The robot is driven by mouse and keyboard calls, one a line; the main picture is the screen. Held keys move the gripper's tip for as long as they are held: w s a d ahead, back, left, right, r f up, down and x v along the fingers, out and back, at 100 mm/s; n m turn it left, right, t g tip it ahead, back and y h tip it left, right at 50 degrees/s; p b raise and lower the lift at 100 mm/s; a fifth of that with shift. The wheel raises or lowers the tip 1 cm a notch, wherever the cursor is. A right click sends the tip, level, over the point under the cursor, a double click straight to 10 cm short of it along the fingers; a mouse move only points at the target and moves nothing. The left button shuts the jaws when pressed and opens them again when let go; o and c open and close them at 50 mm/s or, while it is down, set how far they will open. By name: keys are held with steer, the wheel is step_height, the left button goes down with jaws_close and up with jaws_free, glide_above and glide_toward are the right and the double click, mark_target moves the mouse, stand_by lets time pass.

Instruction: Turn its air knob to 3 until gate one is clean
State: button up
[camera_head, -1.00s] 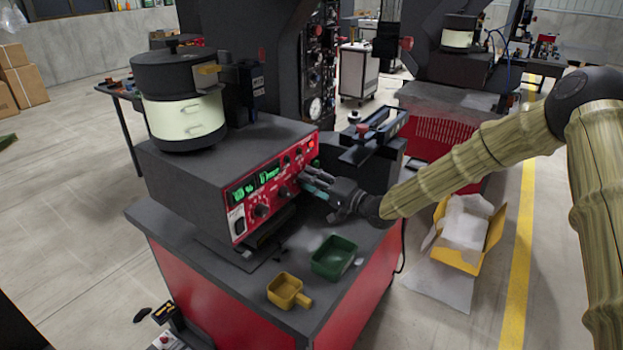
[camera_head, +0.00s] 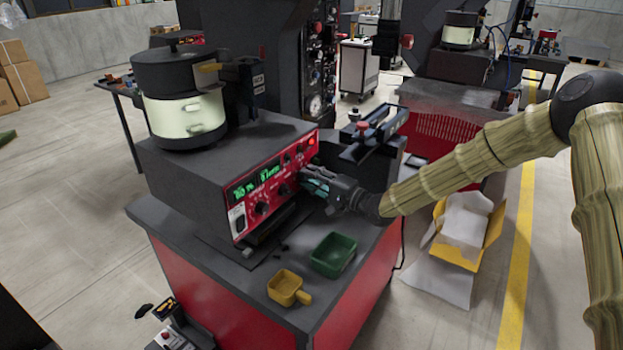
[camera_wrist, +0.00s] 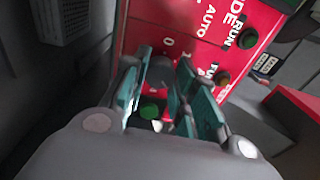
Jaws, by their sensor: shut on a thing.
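The red control panel (camera_head: 266,185) with green displays and several dark knobs is on the front of the dark feeder box (camera_head: 215,150). My gripper (camera_head: 303,178) is at the panel's right part. The wrist view shows its teal-padded fingers (camera_wrist: 165,72) shut around a knob below the printed 0 and 1 marks. The fingers hide most of the knob, so its pointer and setting cannot be read. The feeder bowl (camera_head: 186,118), pale with a dark top, stands on the box. I cannot make out gate one or whether it is clean.
A green bin (camera_head: 333,255) and a yellow scoop (camera_head: 286,287) lie on the dark bench top (camera_head: 225,283) below the panel. A dark rail fixture (camera_head: 374,133) stands just behind my gripper. A yellow box (camera_head: 440,254) is on the floor at right.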

steer(key=shift+w+r, duration=0.1)
steer(key=o, duration=1)
steer(key=shift+o, duration=0.2)
steer(key=shift+d, duration=0.1)
steer(key=v, duration=1.2)
